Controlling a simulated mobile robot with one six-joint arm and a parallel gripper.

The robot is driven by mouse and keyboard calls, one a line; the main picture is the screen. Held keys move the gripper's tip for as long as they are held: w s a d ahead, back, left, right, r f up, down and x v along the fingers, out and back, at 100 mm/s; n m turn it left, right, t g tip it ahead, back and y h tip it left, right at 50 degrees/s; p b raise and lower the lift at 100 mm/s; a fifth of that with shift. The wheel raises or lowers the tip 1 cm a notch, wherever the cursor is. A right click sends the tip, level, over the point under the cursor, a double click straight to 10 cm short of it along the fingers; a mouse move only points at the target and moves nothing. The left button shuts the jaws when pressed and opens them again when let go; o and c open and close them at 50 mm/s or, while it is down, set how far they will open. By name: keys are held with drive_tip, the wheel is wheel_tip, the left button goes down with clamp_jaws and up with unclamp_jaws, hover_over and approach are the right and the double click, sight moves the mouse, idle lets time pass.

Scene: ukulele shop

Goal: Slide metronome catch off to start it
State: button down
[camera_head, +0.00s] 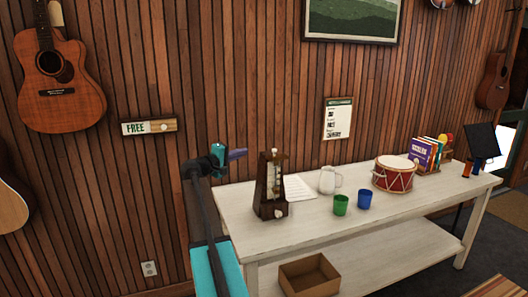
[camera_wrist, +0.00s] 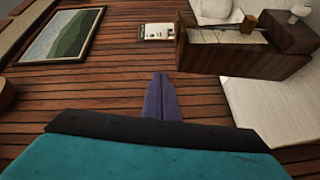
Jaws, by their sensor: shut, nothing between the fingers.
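The dark wooden metronome (camera_head: 263,196) stands upright near the left end of the white table. A pale scale and a rod show on its front, with a small cream piece (camera_head: 275,152) at its top and a pale knob (camera_head: 281,211) low down. I cannot tell surely which piece is the catch. In the wrist view the metronome (camera_wrist: 262,67) lies sideways at the upper right, its base to the right. My gripper (camera_head: 243,153), with purple fingers, is left of the metronome's top, apart from it. The shut, empty fingers (camera_wrist: 161,80) also show in the wrist view.
The white table (camera_head: 330,226) also bears a sheet (camera_head: 298,188), a white jug (camera_head: 327,180), a green cup (camera_head: 340,205), a blue cup (camera_head: 364,199) and a red drum (camera_head: 394,174). A brown box (camera_head: 309,276) is below. The plank wall stands behind.

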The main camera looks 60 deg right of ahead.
drive_tip(key=shift+d, duration=0.15)
drive_tip(key=s+d+f+p, duration=0.1)
drive_tip(key=s+d+p, duration=0.3)
drive_tip(key=d, duration=0.6)
drive_tip(key=shift+s, duration=0.45)
drive_tip(key=shift+w+d+f, duration=0.1)
idle(0.5)
